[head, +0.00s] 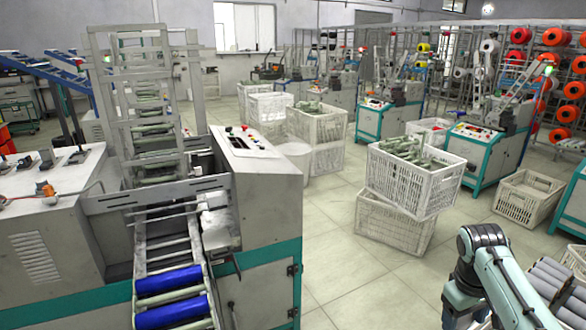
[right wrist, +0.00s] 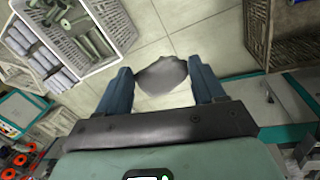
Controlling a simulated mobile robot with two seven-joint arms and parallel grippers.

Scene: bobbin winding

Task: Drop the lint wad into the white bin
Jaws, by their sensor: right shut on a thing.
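The lint wad (right wrist: 162,76) is a small grey lump between the two dark blue fingers of my right gripper (right wrist: 160,78) in the right wrist view. The gripper is shut on it and holds it above the pale tiled floor. In the head view my right arm is at the lower right, and neither its fingers nor the wad can be made out. A round white bin (head: 294,152) stands on the floor in the head view, behind the control cabinet and beside stacked crates, partly hidden. My left gripper is not in view.
Two stacked white crates (head: 430,205) stand mid-floor, the top one holding green bobbins. Another crate (head: 530,204) stands to the right. A machine with blue rollers (head: 170,283) fills the left. Grey cylinders (head: 549,290) lie beside my right arm. Tiled floor (head: 345,272) is open in the middle.

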